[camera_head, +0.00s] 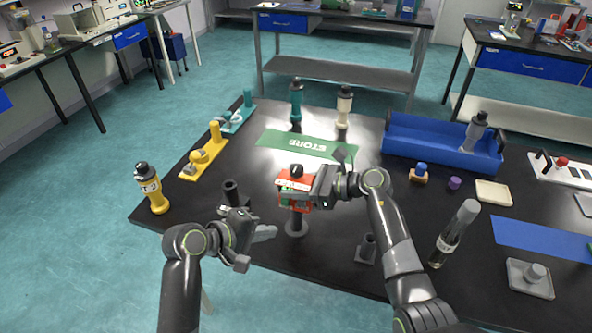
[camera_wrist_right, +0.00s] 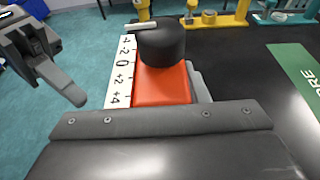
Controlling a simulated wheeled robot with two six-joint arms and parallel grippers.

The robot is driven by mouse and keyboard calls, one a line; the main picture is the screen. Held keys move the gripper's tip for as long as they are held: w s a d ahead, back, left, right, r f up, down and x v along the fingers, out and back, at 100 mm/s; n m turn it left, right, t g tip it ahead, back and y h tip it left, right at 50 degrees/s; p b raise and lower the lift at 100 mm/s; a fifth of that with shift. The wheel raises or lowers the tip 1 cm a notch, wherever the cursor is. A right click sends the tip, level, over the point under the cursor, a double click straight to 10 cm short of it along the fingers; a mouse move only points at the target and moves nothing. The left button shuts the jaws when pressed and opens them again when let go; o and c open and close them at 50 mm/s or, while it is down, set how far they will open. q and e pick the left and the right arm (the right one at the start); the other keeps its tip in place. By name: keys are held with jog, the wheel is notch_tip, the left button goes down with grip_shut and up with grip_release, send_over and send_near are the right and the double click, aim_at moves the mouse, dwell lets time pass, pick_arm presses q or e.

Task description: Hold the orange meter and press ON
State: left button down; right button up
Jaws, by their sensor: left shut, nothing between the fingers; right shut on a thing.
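The orange meter (camera_head: 294,183) has a black knob on top and a green patch on its face. My right gripper (camera_head: 312,190) is shut on the meter from the right. In the right wrist view the orange body (camera_wrist_right: 163,84) shows beyond the gripper, with its black knob and a white scale plate. My left gripper (camera_head: 266,233) is shut and empty, below and left of the meter; its grey finger (camera_wrist_right: 62,85) shows at the wrist view's left. The ON button cannot be made out.
A yellow bottle-like device (camera_head: 152,190) stands at the table's left. Yellow (camera_head: 204,155) and teal (camera_head: 236,118) tools lie behind it. A green mat (camera_head: 308,145) lies behind the meter. A blue tray (camera_head: 440,150) and a clear cylinder (camera_head: 452,235) are at right.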

jog(key=o, duration=1.2)
